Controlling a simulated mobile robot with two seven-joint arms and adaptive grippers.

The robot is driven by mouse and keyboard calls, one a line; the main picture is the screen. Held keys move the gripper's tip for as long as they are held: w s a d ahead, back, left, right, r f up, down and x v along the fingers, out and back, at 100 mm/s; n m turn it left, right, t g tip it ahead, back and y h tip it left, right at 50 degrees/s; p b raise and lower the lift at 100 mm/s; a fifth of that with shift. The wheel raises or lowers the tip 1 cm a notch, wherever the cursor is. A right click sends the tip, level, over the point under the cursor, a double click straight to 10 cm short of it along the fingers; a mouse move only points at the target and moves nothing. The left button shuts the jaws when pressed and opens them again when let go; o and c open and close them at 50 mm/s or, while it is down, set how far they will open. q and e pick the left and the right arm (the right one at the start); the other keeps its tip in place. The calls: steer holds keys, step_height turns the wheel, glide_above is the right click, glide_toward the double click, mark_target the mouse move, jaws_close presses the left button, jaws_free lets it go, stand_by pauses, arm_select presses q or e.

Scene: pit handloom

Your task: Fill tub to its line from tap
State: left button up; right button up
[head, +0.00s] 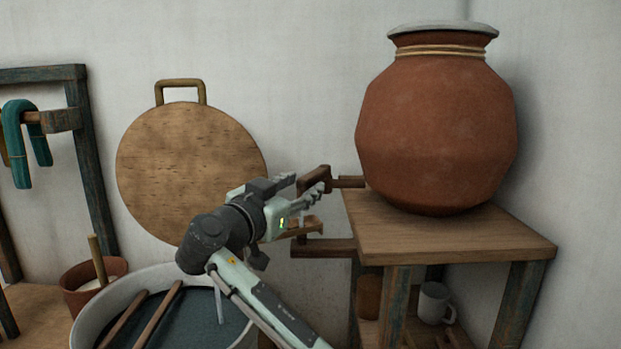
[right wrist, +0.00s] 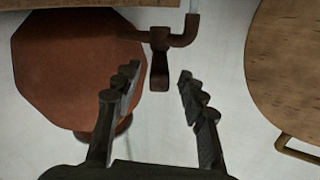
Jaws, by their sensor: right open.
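A large clay pot (head: 437,130) with a pale lid stands on a wooden stand. Its brown tap (head: 316,179) sticks out to the left. In the right wrist view the picture is inverted, and the tap's handle (right wrist: 159,70) shows between my open fingertips, with gaps on both sides. A pale strip, seemingly water, shows at the spout end (right wrist: 186,38). My right gripper (head: 306,205) is open and empty at the tap. The tub (head: 88,322) at lower left holds dark liquid (head: 197,325) with a thin pale vertical streak. Its fill line cannot be made out.
The stand's top (head: 450,238) lies right of my gripper, with a wooden arm (head: 325,248) below it. Two sticks (head: 158,314) lie across the tub. A round wooden board (head: 185,165) leans on the wall. A mug (head: 434,303) sits under the stand.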

mark_target(315, 177)
steer(key=shift+x, duration=1.8)
steer(key=shift+d, duration=0.1)
jaws_close()
steer(key=shift+f, duration=0.1)
